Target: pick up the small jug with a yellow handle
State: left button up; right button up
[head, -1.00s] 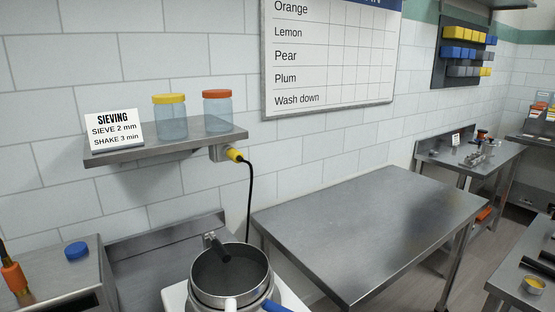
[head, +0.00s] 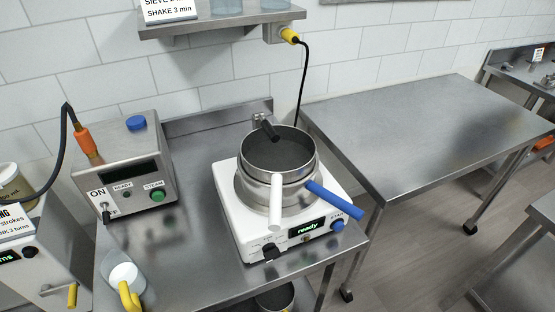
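A small jug (head: 122,277) with a yellow handle (head: 130,296) stands at the front left of the steel table in the head view. I look down on its round top, which shows a white inside or content. Its handle points down toward the bottom edge of the picture. Neither of my grippers shows in the view.
Right of the jug, a white hotplate (head: 258,235) reading "ready" carries nested steel pots (head: 277,165) with white, blue and black handles sticking out. Behind the jug is a control box (head: 125,175) with a green button. A white machine (head: 40,262) stands left. The right-hand table (head: 420,130) is bare.

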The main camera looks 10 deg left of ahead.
aim_at(119, 271)
jog(key=j+u, duration=0.1)
jog(key=u, duration=1.55)
